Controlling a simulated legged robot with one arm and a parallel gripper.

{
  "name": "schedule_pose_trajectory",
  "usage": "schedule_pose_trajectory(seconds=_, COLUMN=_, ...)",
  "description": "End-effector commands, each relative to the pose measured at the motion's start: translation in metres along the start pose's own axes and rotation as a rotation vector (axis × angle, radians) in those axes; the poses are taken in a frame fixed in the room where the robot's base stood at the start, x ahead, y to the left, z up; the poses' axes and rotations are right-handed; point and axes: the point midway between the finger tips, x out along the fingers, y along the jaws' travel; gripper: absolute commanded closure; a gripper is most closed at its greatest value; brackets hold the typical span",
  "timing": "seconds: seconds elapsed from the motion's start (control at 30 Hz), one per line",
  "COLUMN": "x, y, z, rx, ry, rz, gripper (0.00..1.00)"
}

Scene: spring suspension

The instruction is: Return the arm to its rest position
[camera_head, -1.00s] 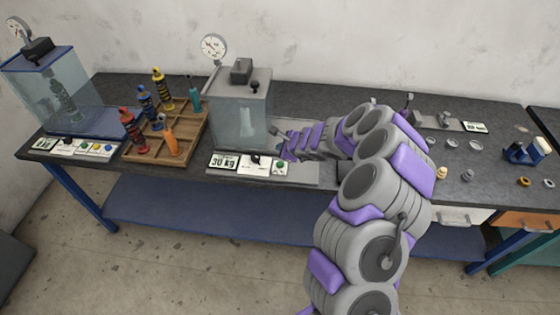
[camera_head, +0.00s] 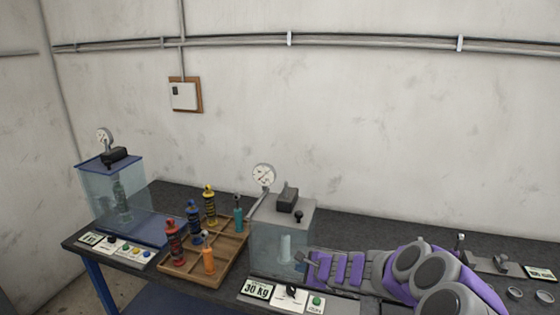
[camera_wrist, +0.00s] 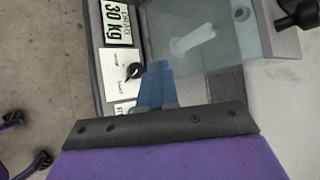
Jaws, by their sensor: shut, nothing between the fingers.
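My arm, grey with purple pads, reaches in from the lower right of the head view. My gripper (camera_head: 304,258) is at the front right of the middle glass test box (camera_head: 268,252), which is marked 30 kg. In the wrist view my gripper (camera_wrist: 157,72) shows blue fingers close together, with nothing between them. The fingertips appear over the edge between the glass box (camera_wrist: 215,75) and its control panel. A pale cylinder (camera_wrist: 192,40) stands inside the box. I cannot tell whether the fingers touch the glass.
A wooden tray (camera_head: 232,262) holds several coloured spring dampers left of the middle box. A second glass box (camera_head: 103,190) stands at the far left. A control panel with a black knob (camera_head: 290,291) lies in front of the gripper.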

Motion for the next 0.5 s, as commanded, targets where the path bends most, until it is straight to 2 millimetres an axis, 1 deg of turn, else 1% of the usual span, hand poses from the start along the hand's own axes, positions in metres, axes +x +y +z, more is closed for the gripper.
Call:
schedule_pose_trajectory(seconds=0.03, x=-0.016, y=-0.007, z=0.035, rx=-0.087, ry=-0.064, rz=-0.002, gripper=1.0)
schedule_pose_trajectory(seconds=0.07, x=-0.024, y=-0.007, z=0.053, rx=-0.139, ry=-0.098, rz=0.004, gripper=1.0)
schedule_pose_trajectory(seconds=0.1, x=-0.036, y=-0.007, z=0.077, rx=-0.207, ry=-0.147, rz=0.009, gripper=1.0)
schedule_pose_trajectory(seconds=0.17, x=-0.053, y=-0.002, z=0.108, rx=-0.31, ry=-0.207, rz=0.025, gripper=1.0)
schedule_pose_trajectory(seconds=0.2, x=-0.067, y=0.002, z=0.128, rx=-0.379, ry=-0.247, rz=0.036, gripper=1.0)
schedule_pose_trajectory(seconds=0.27, x=-0.086, y=0.014, z=0.153, rx=-0.48, ry=-0.3, rz=0.063, gripper=1.0)
schedule_pose_trajectory(seconds=0.3, x=-0.1, y=0.023, z=0.169, rx=-0.548, ry=-0.333, rz=0.083, gripper=1.0)
schedule_pose_trajectory(seconds=0.33, x=-0.111, y=0.031, z=0.179, rx=-0.598, ry=-0.356, rz=0.099, gripper=1.0)
schedule_pose_trajectory(seconds=0.37, x=-0.12, y=0.039, z=0.187, rx=-0.647, ry=-0.375, rz=0.116, gripper=1.0)
schedule_pose_trajectory(seconds=0.4, x=-0.135, y=0.05, z=0.197, rx=-0.715, ry=-0.399, rz=0.141, gripper=1.0)
schedule_pose_trajectory(seconds=0.47, x=-0.155, y=0.07, z=0.208, rx=-0.808, ry=-0.431, rz=0.187, gripper=1.0)
schedule_pose_trajectory(seconds=0.5, x=-0.169, y=0.084, z=0.213, rx=-0.871, ry=-0.447, rz=0.222, gripper=1.0)
